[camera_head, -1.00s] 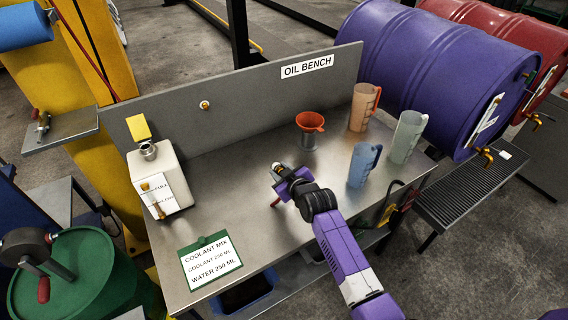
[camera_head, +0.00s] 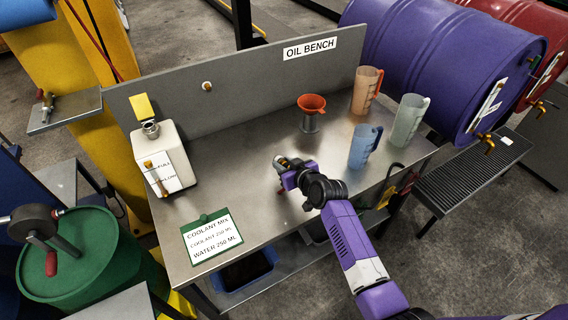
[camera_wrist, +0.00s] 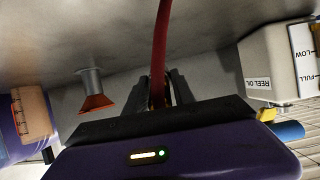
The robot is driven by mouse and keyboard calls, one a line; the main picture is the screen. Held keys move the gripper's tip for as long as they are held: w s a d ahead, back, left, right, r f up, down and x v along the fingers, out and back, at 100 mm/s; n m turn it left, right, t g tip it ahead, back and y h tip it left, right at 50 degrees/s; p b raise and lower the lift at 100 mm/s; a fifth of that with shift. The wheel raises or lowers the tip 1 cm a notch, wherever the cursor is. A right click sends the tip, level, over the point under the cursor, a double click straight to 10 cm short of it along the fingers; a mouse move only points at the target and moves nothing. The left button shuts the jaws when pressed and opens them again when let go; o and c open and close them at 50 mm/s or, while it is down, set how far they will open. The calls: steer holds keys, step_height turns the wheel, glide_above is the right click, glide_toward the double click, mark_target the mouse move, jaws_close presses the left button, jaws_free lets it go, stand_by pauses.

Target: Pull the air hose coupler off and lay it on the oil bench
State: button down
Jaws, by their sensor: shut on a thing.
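My gripper (camera_head: 285,168) is over the middle of the oil bench (camera_head: 235,160), near its front half. It is shut on the air hose coupler (camera_head: 281,161), a small metallic piece at the fingertips. A red hose end shows below the fingers in the head view. In the wrist view the red hose (camera_wrist: 160,40) runs between my gripper fingers (camera_wrist: 158,88) and up across the picture. The fingers hide most of the coupler. I cannot tell whether the coupler or hose touches the bench top.
A red funnel (camera_head: 312,103) stands behind my gripper. Orange (camera_head: 364,92), clear (camera_head: 408,128) and blue (camera_head: 362,148) jugs stand at the right. A white oil container (camera_head: 165,155) and a coolant sign (camera_head: 212,238) are at the left. The bench left of my gripper is clear.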

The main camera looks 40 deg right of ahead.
steer(key=shift+f+b, duration=2.1)
steer(key=shift+f, duration=0.8)
steer(key=c, duration=1)
jaws_free()
steer(key=shift+o, duration=0.2)
steer(key=v, duration=0.7)
steer(key=shift+s+r+b, duration=0.1)
steer(key=shift+s+b, duration=0.05)
steer(key=shift+b, duration=0.2)
steer(key=shift+s+a+r, duration=0.1)
steer(key=shift+s, duration=0.05)
